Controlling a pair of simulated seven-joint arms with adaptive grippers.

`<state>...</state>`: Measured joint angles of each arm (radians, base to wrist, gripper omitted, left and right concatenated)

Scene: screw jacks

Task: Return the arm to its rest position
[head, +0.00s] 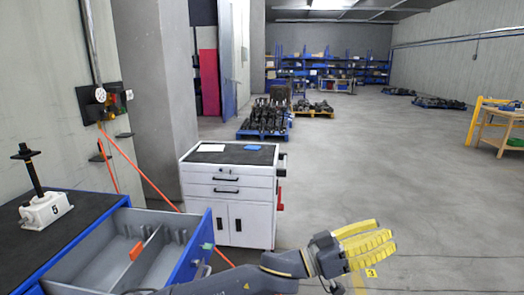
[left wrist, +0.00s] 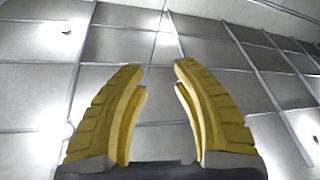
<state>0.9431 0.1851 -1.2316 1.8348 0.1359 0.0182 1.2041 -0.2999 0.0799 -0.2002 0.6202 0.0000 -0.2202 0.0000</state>
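My left arm reaches in along the bottom of the head view, in front of the open drawer. My left gripper (head: 382,240) has yellow ribbed fingers and is held out over the floor, to the right of the white cabinet. In the left wrist view the two fingers (left wrist: 162,68) stand apart with nothing between them, against ceiling panels. My right gripper is in neither view.
A screw jack (head: 43,207) marked 5 stands upright on the blue workbench (head: 88,205) at left. Its drawer (head: 190,258) is pulled open. A white cabinet (head: 248,188) stands behind. Orange hose (head: 140,172) hangs at left.

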